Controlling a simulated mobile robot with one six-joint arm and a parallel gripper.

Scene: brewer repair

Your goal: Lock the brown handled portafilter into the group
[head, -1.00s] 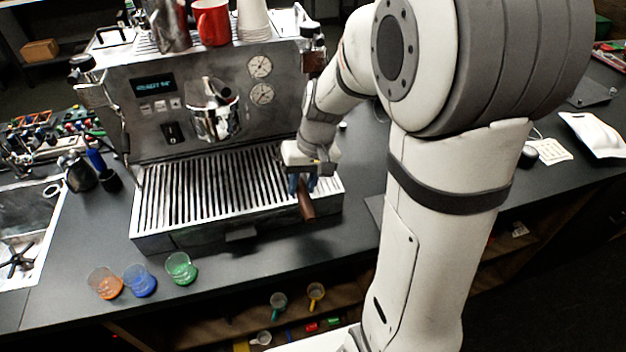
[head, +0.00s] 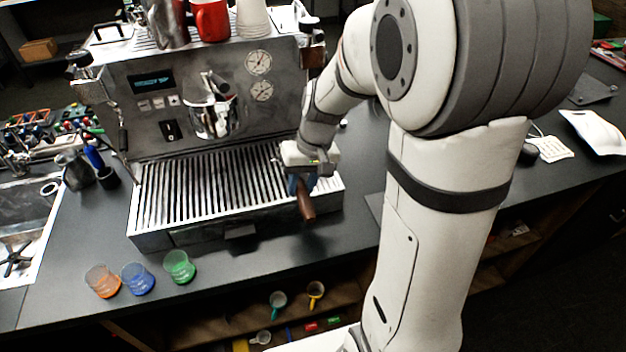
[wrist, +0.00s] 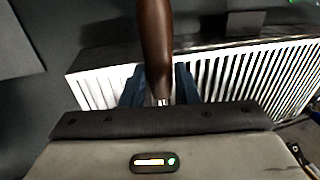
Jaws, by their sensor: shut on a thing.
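The brown handle of the portafilter (head: 306,203) shows at the right end of the espresso machine's drip tray, pointing toward the front. My gripper (head: 302,184) is shut on this handle, above the right part of the tray. In the wrist view the brown handle (wrist: 155,45) stands between the two blue fingers of my gripper (wrist: 160,86). The portafilter's basket is hidden behind the gripper. The group (head: 214,108) is the shiny round part on the machine's front, up and to the left of my gripper.
The slatted drip tray (head: 205,190) lies below the group. Orange (head: 102,281), blue (head: 138,279) and green (head: 179,267) cups stand on the counter at the front left. A red mug (head: 211,22) stands on top of the machine. A steam wand hangs at the machine's left.

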